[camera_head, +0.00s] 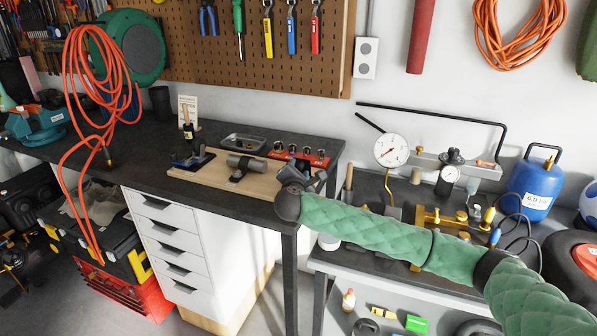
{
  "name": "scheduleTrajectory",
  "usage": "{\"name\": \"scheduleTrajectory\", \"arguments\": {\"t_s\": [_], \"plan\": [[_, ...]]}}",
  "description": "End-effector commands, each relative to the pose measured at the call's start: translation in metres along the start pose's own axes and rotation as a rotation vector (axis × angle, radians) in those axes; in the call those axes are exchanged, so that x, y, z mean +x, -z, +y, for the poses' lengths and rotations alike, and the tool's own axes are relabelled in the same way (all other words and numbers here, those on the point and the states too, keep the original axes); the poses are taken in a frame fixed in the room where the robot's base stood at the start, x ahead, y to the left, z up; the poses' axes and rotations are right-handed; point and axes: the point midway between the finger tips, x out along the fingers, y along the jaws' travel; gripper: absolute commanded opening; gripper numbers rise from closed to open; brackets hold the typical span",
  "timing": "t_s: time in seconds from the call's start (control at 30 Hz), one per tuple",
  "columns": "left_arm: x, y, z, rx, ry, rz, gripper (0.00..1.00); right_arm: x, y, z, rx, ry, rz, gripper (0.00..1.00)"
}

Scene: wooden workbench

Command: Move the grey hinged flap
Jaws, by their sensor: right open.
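A grey rounded piece, which looks like the grey hinged flap (246,163), sits on a dark mount on a wooden board (212,178) on the dark bench. Its hinge is too small to make out. My right arm, in a green quilted sleeve, reaches in from the right. My right gripper (293,172) is open at the board's right end, to the right of the grey piece and apart from it in the picture. The wrist hides part of the gripper and the board's right end. My left gripper is not in view.
A dark clamp-like tool (192,159) stands on the board's left part. Behind are a metal tray (243,143) and a red socket rack (299,155). An orange hose (75,130) hangs at left. A lower right bench (400,268) holds gauges and brass fittings.

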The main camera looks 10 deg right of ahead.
Motion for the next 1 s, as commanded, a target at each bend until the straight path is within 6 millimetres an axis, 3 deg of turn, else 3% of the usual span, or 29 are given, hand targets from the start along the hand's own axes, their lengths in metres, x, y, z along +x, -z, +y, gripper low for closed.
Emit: {"name": "scheduleTrajectory", "arguments": {"t_s": [0.13, 0.2, 0.43, 0.7, 1.0], "plan": [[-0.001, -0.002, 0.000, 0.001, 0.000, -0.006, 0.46, -0.011, 0.002, -0.001, 0.001, -0.001, 0.001, 0.43], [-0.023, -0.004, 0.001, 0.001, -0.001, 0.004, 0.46, -0.020, 0.002, -0.001, 0.002, -0.001, 0.001, 0.43], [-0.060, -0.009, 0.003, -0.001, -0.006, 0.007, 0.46, -0.053, 0.002, -0.002, 0.001, -0.001, 0.001, 0.43], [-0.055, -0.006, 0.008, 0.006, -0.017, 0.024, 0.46, -0.075, 0.001, -0.001, 0.000, 0.001, 0.001, 0.43], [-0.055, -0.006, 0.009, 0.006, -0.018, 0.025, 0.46, -0.077, 0.001, -0.001, 0.000, 0.000, 0.001, 0.43]]}}
